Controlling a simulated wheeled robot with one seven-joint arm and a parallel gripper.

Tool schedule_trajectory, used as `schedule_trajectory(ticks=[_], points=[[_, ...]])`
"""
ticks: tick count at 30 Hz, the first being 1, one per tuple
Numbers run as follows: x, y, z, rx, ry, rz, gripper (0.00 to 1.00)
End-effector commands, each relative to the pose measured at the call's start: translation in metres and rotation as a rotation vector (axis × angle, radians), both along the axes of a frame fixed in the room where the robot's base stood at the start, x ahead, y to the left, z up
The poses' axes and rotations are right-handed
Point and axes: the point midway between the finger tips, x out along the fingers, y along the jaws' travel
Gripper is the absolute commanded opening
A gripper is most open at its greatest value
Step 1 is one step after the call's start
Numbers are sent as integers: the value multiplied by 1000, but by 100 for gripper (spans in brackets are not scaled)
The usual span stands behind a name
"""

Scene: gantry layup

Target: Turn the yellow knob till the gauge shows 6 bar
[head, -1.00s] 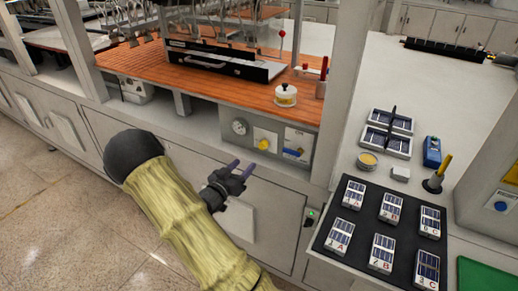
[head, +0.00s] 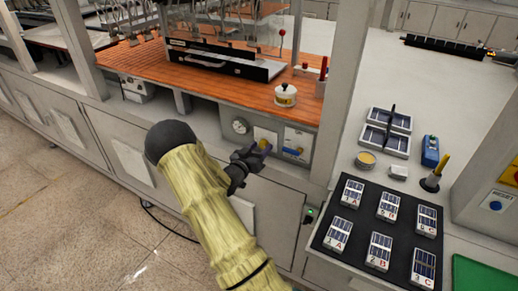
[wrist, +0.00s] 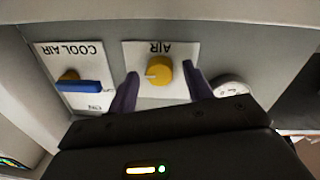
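The yellow knob (wrist: 160,70) sits on a white plate marked AIR, upside down in the wrist view. A pale mark shows on its left side there. My gripper (wrist: 162,76) is open, with one purple finger on each side of the knob and visible gaps between. In the head view my gripper (head: 261,150) is at the panel and mostly hides the knob. The round gauge (head: 240,126) is left of the AIR plate in the head view. It is partly cut off by my gripper in the wrist view (wrist: 230,88). Its reading is too small to tell.
A COOL AIR plate (wrist: 72,62) with a blue lever (wrist: 81,86) is beside the AIR plate. The wooden bench top (head: 215,92) overhangs the panel and holds a white lidded pot (head: 285,96). A dark mat (head: 330,246) with several labelled packs lies at right.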

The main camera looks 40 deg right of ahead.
Motion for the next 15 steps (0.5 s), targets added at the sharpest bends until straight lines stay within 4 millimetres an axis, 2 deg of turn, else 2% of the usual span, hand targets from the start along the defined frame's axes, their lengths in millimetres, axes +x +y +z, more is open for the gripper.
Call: schedule_trajectory(ticks=[1,6,15], points=[[0,0,0,0,0,0,41],[0,0,0,0,0,0,8],[0,0,-2,20,-51,0,7]])
